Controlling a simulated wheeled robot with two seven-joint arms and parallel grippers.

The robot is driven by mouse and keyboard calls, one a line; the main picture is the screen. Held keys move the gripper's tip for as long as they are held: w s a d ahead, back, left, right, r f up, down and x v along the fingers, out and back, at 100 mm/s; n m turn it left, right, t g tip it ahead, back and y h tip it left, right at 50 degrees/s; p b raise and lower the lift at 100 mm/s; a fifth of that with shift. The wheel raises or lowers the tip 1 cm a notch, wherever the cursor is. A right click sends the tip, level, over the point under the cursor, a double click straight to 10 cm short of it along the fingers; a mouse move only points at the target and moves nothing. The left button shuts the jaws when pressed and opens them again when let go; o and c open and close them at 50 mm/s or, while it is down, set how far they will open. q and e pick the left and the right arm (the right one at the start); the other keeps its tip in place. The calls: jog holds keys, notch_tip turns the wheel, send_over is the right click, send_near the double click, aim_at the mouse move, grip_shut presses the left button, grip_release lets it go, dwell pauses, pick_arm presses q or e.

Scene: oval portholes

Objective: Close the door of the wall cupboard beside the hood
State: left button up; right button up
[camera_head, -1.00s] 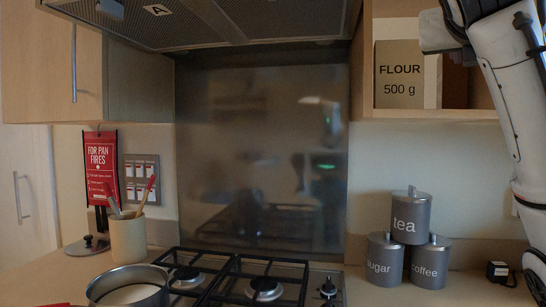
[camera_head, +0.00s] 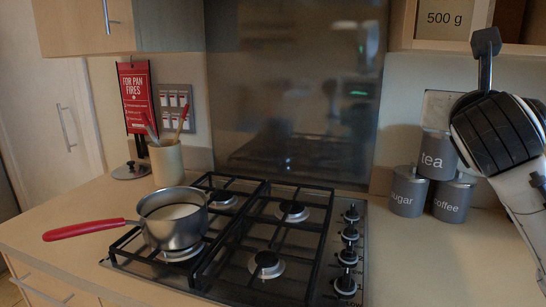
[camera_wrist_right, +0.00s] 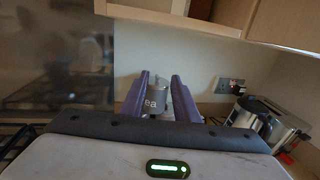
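The wall cupboard (camera_head: 455,44) right of the hood's place is cut off by the top edge of the head view. Its front is open there, showing a flour box (camera_head: 443,18) inside. In the right wrist view its underside edge (camera_wrist_right: 170,19) runs along the top. A wooden panel (camera_wrist_right: 290,24) right of the opening may be its door; I cannot tell how far it is swung. My right gripper (camera_head: 487,45) is raised below the cupboard, in front of the canisters. Its purple fingers (camera_wrist_right: 160,78) stand apart with nothing held. My left gripper is out of view.
Tea (camera_head: 436,157), sugar (camera_head: 407,193) and coffee (camera_head: 452,199) canisters are stacked below the cupboard. A red-handled pan (camera_head: 172,222) stands on the gas hob (camera_head: 268,235). A kettle (camera_wrist_right: 252,115) and toaster (camera_wrist_right: 285,128) stand right. Another cupboard (camera_head: 85,25) at upper left is closed.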

jog(key=shift+n+t+y, duration=0.4)
jog(key=shift+n+y, duration=0.2)
jog(key=shift+y, duration=0.3)
jog(key=f, duration=0.1)
jog(key=a+f, duration=0.1)
jog(key=f, duration=0.1)
jog(key=s+a+f, duration=0.1)
jog(key=f, duration=0.1)
jog(key=shift+a, duration=0.2)
